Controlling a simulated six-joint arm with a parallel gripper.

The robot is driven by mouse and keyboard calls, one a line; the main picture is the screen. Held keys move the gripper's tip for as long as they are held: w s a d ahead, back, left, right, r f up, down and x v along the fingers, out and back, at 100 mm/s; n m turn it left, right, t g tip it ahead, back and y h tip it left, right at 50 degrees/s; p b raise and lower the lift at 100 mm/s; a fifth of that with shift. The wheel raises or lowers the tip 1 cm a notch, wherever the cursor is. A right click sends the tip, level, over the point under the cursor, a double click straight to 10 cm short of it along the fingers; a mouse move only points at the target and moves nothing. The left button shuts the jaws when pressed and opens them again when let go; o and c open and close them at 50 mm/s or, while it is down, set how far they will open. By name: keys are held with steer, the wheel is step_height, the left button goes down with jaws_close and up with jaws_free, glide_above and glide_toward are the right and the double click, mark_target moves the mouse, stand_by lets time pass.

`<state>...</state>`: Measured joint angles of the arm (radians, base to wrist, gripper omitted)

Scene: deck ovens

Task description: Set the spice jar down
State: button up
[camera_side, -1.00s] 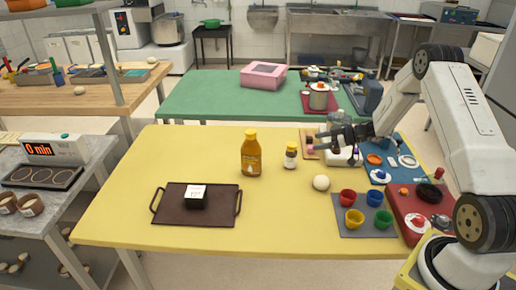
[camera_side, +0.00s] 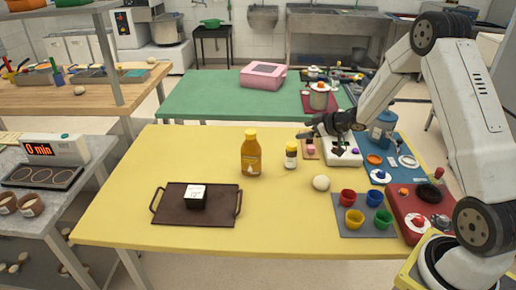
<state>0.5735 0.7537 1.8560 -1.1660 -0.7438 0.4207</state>
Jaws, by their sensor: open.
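The spice jar (camera_side: 291,157), small with a yellow cap and a pale label, stands upright on the yellow table, just right of a taller amber bottle with a yellow cap (camera_side: 251,155). My gripper (camera_side: 320,143) is open and empty, up and to the right of the jar. Its dark fingers are spread apart and do not appear to touch the jar. The fingers partly cover a white device (camera_side: 345,156) behind them.
A white ball (camera_side: 321,183) lies in front of the jar, near a grey mat (camera_side: 348,229) with several coloured cups. A dark tray (camera_side: 170,215) holding a black-and-white block is at the left. A red board (camera_side: 407,222) and a blue board (camera_side: 399,146) lie at the right. The table's far left is clear.

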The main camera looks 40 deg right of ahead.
steer(key=s+a+r+m+g+h, duration=0.1)
steer(key=s+a+g, duration=0.3)
steer(key=s+a, duration=0.6)
steer(key=s+a+r+m+g+h, duration=0.1)
steer(key=s+a+g, duration=0.4)
steer(key=s+a, duration=0.5)
steer(key=s+r+m, duration=0.1)
steer(key=s+m, duration=0.1)
steer(key=s, duration=0.1)
steer(key=shift+s+h, duration=0.25)
steer(key=shift+h, duration=0.05)
